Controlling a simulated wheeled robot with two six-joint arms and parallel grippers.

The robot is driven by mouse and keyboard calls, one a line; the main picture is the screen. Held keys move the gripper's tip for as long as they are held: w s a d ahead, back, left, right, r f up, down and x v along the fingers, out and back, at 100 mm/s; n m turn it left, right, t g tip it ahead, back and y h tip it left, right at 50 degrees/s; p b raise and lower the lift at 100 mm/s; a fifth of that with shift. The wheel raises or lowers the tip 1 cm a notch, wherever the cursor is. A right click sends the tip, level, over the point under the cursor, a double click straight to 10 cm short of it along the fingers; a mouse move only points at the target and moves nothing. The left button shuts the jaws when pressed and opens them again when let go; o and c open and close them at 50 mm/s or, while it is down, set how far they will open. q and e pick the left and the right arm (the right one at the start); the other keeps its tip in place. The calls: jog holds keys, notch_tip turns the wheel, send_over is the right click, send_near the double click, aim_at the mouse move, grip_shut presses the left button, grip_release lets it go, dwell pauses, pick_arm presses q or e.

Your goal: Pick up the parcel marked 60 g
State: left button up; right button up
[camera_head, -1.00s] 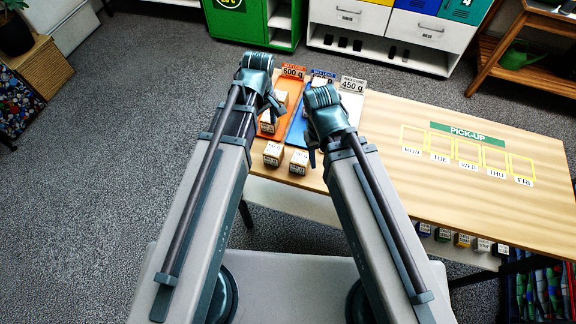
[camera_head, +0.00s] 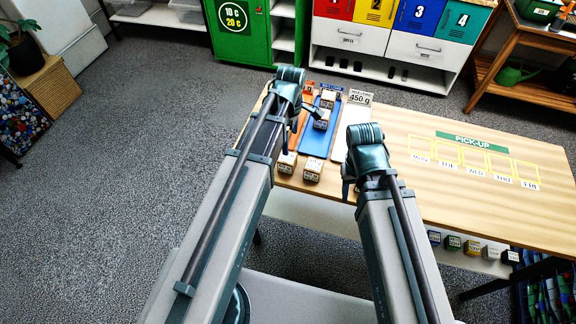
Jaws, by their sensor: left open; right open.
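Two small box parcels stand near the table's front left edge, a left one (camera_head: 287,163) and a right one (camera_head: 313,170). Their labels are too small to read. More parcels stand on the blue mat (camera_head: 316,142), one (camera_head: 321,119) in front of another (camera_head: 327,98). The orange mat (camera_head: 297,127) is mostly behind my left arm. My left gripper (camera_head: 308,112) is open above the mats, left of the blue mat's parcels. My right gripper (camera_head: 349,184) is open over the front of the table, right of the two front parcels. I cannot tell which parcel is marked 60 g.
A white mat (camera_head: 348,118) has a 450 g sign (camera_head: 359,98). The wooden table's (camera_head: 430,122) right part has a PICK-UP sign (camera_head: 470,141) and yellow outlined squares. Small boxes sit on a shelf below. Cabinets stand behind.

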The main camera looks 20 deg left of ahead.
aim_at(288, 157)
pick_arm(q)
notch_tip(288, 157, down, 6)
jog(key=b, duration=0.5)
jog(key=shift+f, duration=0.15)
pick_arm(e)
notch_tip(288, 157, down, 6)
jog(key=shift+f, duration=0.15)
pick_arm(q)
jog(key=f+b, duration=0.5)
jog(key=shift+s+a+f, duration=0.1)
jog(key=shift+s+a, duration=0.2)
jog(key=shift+a, duration=0.05)
pick_arm(e)
notch_tip(288, 157, down, 5)
jog(key=shift+f, duration=0.1)
pick_arm(q)
jog(key=c, duration=1.4)
jog(key=shift+r, duration=0.25)
pick_arm(e)
jog(key=shift+r, duration=0.2)
pick_arm(q)
notch_tip(288, 157, up, 10)
jog(key=p, duration=0.9)
jog(key=shift+f+p, duration=0.1)
jog(key=shift+p, duration=0.3)
pick_arm(e)
notch_tip(288, 157, up, 10)
